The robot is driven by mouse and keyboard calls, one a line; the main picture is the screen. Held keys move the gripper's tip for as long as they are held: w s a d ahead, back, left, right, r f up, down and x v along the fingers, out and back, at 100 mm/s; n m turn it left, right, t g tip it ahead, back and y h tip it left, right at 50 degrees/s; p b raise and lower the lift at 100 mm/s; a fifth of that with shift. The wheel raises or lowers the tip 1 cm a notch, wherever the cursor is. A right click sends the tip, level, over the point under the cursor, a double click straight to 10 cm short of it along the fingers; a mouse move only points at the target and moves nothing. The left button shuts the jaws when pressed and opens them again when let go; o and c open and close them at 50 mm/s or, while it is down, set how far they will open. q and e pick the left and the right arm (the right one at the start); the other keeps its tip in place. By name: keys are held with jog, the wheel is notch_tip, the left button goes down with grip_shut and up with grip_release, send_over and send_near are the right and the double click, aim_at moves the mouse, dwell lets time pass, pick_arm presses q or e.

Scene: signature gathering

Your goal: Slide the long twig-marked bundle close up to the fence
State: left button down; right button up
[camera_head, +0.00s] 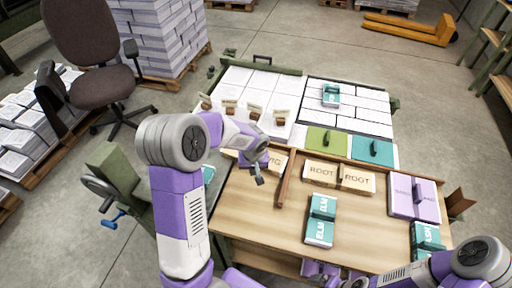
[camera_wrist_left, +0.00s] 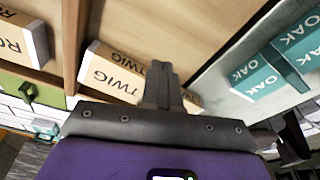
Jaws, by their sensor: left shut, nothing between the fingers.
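The long twig-marked bundle (camera_wrist_left: 115,75) has a tan top and white sides. In the wrist view one end lies very close to the fence; I cannot tell if they touch. In the head view the bundle (camera_head: 274,161) is partly hidden behind my left arm. The fence (camera_head: 287,178) is a brown wooden strip across the bench; it also shows in the wrist view (camera_wrist_left: 74,45). My left gripper (camera_head: 259,180) is shut and empty, its fingers (camera_wrist_left: 160,70) beside the bundle and covering part of it. My right gripper is not clearly in view; only its arm shows.
Beyond the fence lie two root bundles (camera_head: 338,175), a lilac bundle (camera_head: 402,194) and teal elm bundles (camera_head: 320,218). Teal oak bundles (camera_wrist_left: 255,78) show in the wrist view. Bare wood (camera_head: 250,215) lies on the near-left of the bench.

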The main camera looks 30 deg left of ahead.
pick_arm(q)
jog(key=w+a, duration=0.2)
jog(key=w, duration=0.1)
jog(key=w+a, duration=0.1)
jog(key=w, duration=0.2)
jog(key=w+a, duration=0.2)
jog(key=w, duration=0.1)
jog(key=shift+a+f, duration=0.1)
jog(key=shift+a, duration=0.2)
jog(key=shift+w+f+b, duration=0.1)
jog(key=shift+f+b, duration=0.55)
jog(key=shift+f, duration=0.1)
pick_arm(e)
jog(key=shift+s+f, duration=0.15)
jog(key=shift+f, duration=0.5)
pick_arm(q)
jog(key=shift+s+f, duration=0.1)
jog(key=shift+s, duration=0.1)
jog(key=shift+s+d+f, duration=0.2)
jog(key=shift+s+d, duration=0.15)
jog(key=shift+d, duration=0.05)
jog(key=shift+s+d+r, duration=0.15)
jog(key=shift+s, duration=0.45)
jog(key=shift+w, duration=0.15)
jog(key=shift+w+r+p, duration=0.1)
jog(key=shift+r+p, duration=0.2)
jog(key=shift+r, duration=0.45)
pick_arm(e)
jog(key=shift+s+r, duration=0.3)
jog(key=shift+r, duration=0.1)
